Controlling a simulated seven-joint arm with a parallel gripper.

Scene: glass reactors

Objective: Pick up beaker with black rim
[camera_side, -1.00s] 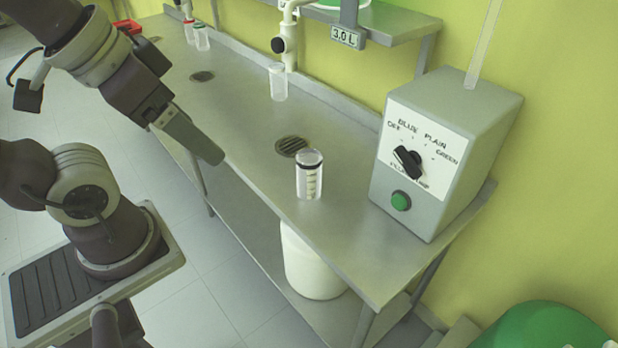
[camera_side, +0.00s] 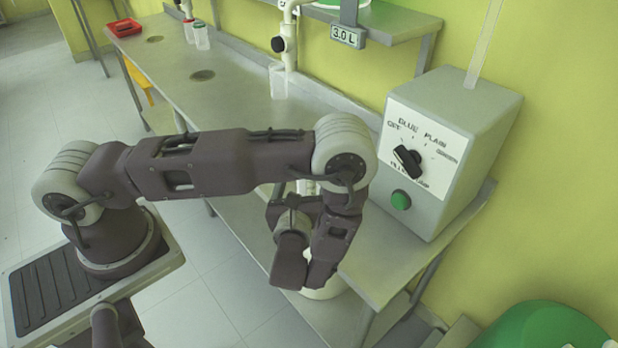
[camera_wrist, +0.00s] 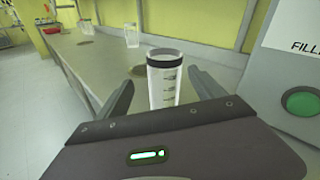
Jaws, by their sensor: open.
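The beaker with the black rim (camera_wrist: 164,88) stands upright on the steel bench, clear with dark markings and a black band at its top. In the wrist view it is between the two fingers of my gripper (camera_wrist: 163,76), which are open with a gap on each side. Its lower part is hidden by the gripper body. In the side view my arm covers most of the beaker, and my gripper's fingers cannot be made out clearly.
A grey control box (camera_side: 445,150) with a dial and green button stands right of the beaker. A clear beaker (camera_side: 278,82) is further back along the bench. Bench drains lie between.

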